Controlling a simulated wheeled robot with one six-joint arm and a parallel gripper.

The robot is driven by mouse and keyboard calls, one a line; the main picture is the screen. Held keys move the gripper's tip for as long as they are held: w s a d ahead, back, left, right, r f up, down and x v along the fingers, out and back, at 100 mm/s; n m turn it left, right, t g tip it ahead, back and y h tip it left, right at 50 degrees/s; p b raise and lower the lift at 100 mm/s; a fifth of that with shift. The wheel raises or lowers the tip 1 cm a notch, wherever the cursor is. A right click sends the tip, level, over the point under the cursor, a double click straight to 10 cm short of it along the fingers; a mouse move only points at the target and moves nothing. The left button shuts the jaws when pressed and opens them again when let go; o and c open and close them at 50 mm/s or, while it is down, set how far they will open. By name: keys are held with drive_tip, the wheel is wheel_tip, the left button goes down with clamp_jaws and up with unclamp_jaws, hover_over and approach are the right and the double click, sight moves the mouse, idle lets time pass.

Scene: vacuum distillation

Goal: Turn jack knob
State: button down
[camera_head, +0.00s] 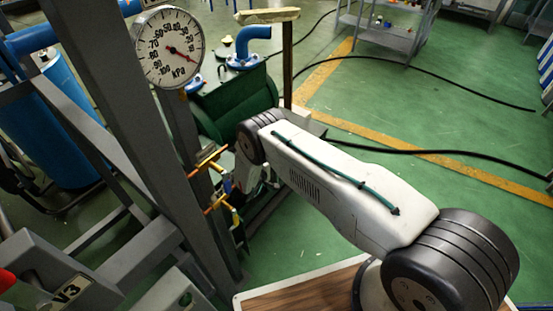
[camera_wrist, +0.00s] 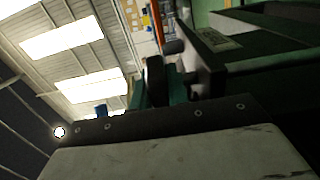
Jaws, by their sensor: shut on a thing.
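My gripper (camera_head: 243,192) reaches down below my wrist beside the grey steel frame, close to two brass-coloured rods. It is small and partly covered by my arm in the head view. In the wrist view a dark rounded piece (camera_wrist: 155,80) stands at the middle, just beyond the pale plate in the foreground. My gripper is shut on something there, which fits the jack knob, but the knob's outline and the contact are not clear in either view.
A round kPa gauge (camera_head: 168,47) is fixed to the grey frame (camera_head: 120,100). A green tank (camera_head: 235,100) with blue pipe stands behind my wrist. A blue cylinder (camera_head: 65,140) is at left. Black cables cross the open green floor (camera_head: 430,110) at right.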

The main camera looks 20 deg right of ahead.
drive_tip(key=c, duration=1.4)
unclamp_jaws()
drive_tip(key=shift+f, duration=0.1)
drive_tip(key=shift+o, duration=0.2)
drive_tip(key=shift+r, duration=0.6)
drive_tip(key=shift+o, duration=0.9)
wheel_tip(320, 180, up, 3)
drive_tip(key=shift+f, duration=0.1)
drive_tip(key=s, duration=1)
drive_tip(key=s+r, duration=0.1)
drive_tip(key=s, duration=0.5)
drive_tip(key=shift+s, duration=0.1)
drive_tip(key=shift+c, duration=0.9)
